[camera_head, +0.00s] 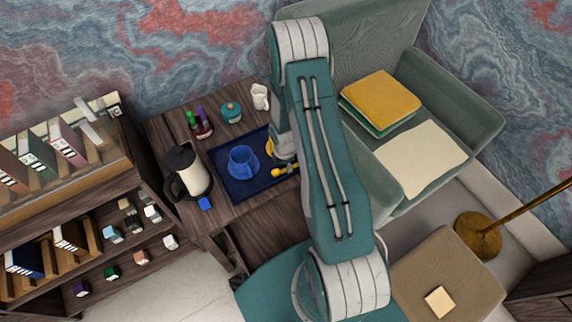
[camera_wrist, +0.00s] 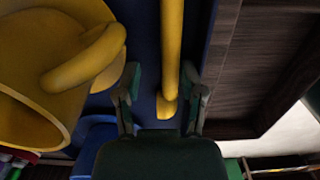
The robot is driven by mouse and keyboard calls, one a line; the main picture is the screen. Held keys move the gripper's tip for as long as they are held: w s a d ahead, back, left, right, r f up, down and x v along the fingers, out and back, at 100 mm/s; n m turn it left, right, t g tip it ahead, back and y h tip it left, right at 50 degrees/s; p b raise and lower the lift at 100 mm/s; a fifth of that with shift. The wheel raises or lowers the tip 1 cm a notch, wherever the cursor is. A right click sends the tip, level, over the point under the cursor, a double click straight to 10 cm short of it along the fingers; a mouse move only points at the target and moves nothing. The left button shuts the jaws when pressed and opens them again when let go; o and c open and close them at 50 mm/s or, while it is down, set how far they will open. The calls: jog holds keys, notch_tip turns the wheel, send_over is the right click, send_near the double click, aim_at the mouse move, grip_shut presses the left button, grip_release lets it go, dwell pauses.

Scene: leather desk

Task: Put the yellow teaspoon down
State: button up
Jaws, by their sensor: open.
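The yellow teaspoon (camera_wrist: 171,45) runs lengthwise up the wrist view, over the dark blue tray (camera_wrist: 145,60). My gripper (camera_wrist: 164,84) is open, with one finger on each side of the spoon and visible gaps between. In the head view a short yellow part of the spoon (camera_head: 279,171) shows near the tray's right side, beside my gripper (camera_head: 284,163); my arm hides the rest. A yellow mug (camera_wrist: 60,65) with its handle stands left of the spoon in the wrist view. It is mostly hidden in the head view (camera_head: 269,147).
A blue mug (camera_head: 242,163) stands on the tray (camera_head: 232,190). A teal pot (camera_head: 231,112) and a white jug (camera_head: 260,96) stand behind. A green armchair (camera_head: 445,85) stands at the right.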

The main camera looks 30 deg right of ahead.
jog(key=shift+d+r, duration=0.15)
jog(key=shift+r, duration=0.15)
jog(key=s+a+r+m+t, duration=0.1)
jog(key=s+a+r+m, duration=0.2)
jog(key=r, duration=1.3)
jog(key=a+r+m+t, duration=0.1)
jog(key=a+r+m, duration=0.3)
jog(key=r, duration=1.2)
jog(key=s+a+r+m+t, duration=0.1)
jog(key=s+a+r+m, duration=0.2)
jog(key=s+r+m, duration=0.2)
jog(key=s+a+r+m+t, duration=0.2)
jog(key=s+r+m, duration=0.4)
jog(key=s+r, duration=0.2)
jog(key=shift+s+a+t+y, duration=0.3)
jog(key=shift+s+a, duration=0.1)
jog(key=shift+s, duration=0.8)
jog(key=shift+d+m, duration=0.15)
jog(key=shift+m, duration=0.15)
